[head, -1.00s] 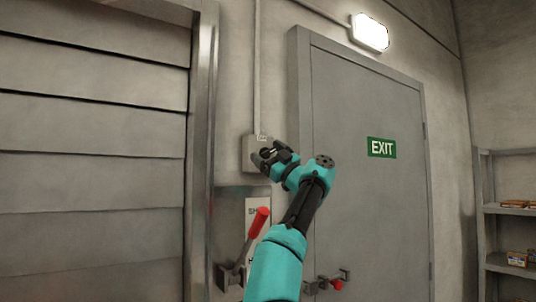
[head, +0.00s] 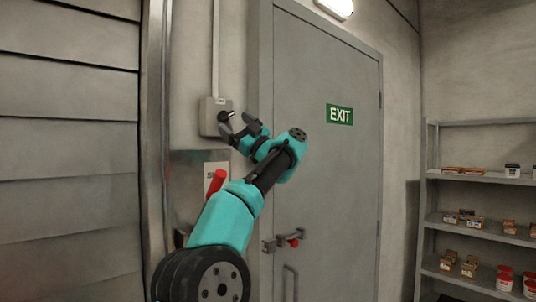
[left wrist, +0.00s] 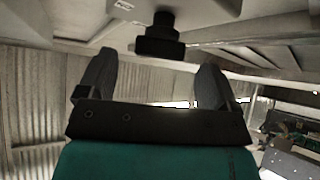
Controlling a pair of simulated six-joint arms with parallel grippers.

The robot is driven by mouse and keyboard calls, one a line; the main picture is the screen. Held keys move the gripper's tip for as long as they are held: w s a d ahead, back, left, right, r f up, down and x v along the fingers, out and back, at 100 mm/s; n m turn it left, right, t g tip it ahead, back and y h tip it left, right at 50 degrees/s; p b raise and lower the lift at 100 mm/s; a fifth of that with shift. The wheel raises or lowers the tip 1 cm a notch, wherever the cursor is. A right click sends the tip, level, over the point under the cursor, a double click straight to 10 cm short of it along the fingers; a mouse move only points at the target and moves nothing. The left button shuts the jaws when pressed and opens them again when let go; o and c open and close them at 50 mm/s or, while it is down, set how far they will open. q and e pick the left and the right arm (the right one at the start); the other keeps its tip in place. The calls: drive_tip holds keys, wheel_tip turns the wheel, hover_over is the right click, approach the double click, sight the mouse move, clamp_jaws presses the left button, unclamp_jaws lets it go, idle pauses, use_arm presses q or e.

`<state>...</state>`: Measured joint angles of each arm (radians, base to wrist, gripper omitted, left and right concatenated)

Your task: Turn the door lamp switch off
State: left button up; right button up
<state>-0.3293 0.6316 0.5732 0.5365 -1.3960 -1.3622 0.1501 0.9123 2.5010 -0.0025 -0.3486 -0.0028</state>
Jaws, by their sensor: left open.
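The door lamp (head: 336,8) glows white above the grey door, cut by the top edge. The switch box (head: 211,112) is a small grey box on the wall left of the door frame. Its black knob (head: 226,116) shows on its front. My left gripper (head: 236,123) is open and empty, close in front of the box and just right of the knob in the head view. In the left wrist view the black knob (left wrist: 158,38) stands ahead, between the two spread fingers (left wrist: 154,82) and apart from both. My right gripper is out of view.
A red-handled lever (head: 217,184) sits below the box, close to my left arm. The door (head: 330,180) has an exit sign (head: 340,114) and a red-knobbed latch (head: 293,242). Shelves (head: 480,122) with small goods stand at the right. A slatted shutter (head: 65,180) fills the left.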

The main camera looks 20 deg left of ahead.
use_arm(q)
drive_tip(key=v, duration=1.3)
